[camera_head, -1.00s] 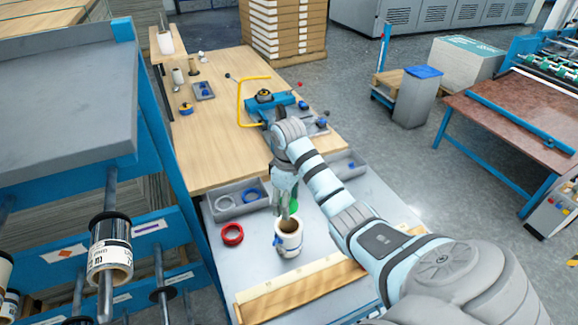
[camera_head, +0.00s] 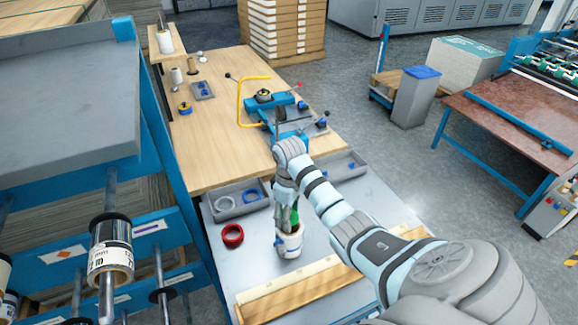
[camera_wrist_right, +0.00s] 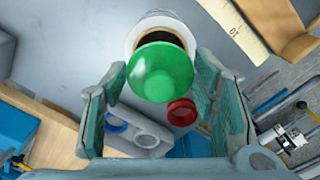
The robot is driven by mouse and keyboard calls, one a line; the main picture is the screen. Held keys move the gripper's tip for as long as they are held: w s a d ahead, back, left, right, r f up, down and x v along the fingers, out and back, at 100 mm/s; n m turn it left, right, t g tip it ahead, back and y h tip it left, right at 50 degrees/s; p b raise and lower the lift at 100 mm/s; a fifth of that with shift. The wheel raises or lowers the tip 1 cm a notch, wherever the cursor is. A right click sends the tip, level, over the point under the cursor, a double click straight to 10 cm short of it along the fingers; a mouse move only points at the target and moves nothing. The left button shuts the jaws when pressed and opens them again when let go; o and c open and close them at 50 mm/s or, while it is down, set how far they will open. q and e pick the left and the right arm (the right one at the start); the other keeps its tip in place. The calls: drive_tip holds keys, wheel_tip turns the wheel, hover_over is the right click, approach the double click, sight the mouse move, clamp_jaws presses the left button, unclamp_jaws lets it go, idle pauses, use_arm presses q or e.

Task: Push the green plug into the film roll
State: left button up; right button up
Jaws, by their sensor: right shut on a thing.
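The film roll (camera_head: 290,246) stands upright on the grey bench top, white with a dark open core. In the right wrist view the roll (camera_wrist_right: 143,32) shows at the top, with part of its core opening visible. My right gripper (camera_head: 288,224) points down at the roll's top. It is shut on the green plug (camera_head: 294,216), which is at the roll's mouth. In the wrist view the round green plug (camera_wrist_right: 162,70) sits between the fingers and overlaps the near part of the opening. How far it is in the core I cannot tell. My left gripper is not in view.
A red ring (camera_head: 232,235) lies left of the roll. A grey tray (camera_head: 213,202) with white and blue rings is behind it. A wooden strip (camera_head: 300,292) lies in front. A blue fixture with a yellow handle (camera_head: 240,101) stands on the wooden table beyond.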

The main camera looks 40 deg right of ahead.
sight(289, 237)
drive_tip(key=shift+s+f, duration=0.2)
drive_tip(key=shift+f, duration=0.55)
drive_tip(key=shift+w+f, duration=0.1)
drive_tip(key=shift+f, duration=0.8)
drive_tip(key=shift+s+a+f, duration=0.1)
drive_tip(key=shift+s, duration=0.15)
drive_tip(key=shift+c, duration=0.3)
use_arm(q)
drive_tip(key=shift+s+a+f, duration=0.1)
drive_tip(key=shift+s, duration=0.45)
use_arm(e)
drive_tip(key=shift+s+f, duration=0.1)
drive_tip(key=o, duration=1)
drive_tip(key=shift+o, duration=0.7)
drive_tip(key=shift+w+f, duration=0.1)
drive_tip(key=shift+w, duration=0.2)
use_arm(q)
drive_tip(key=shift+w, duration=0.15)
use_arm(e)
drive_tip(key=shift+d, duration=0.2)
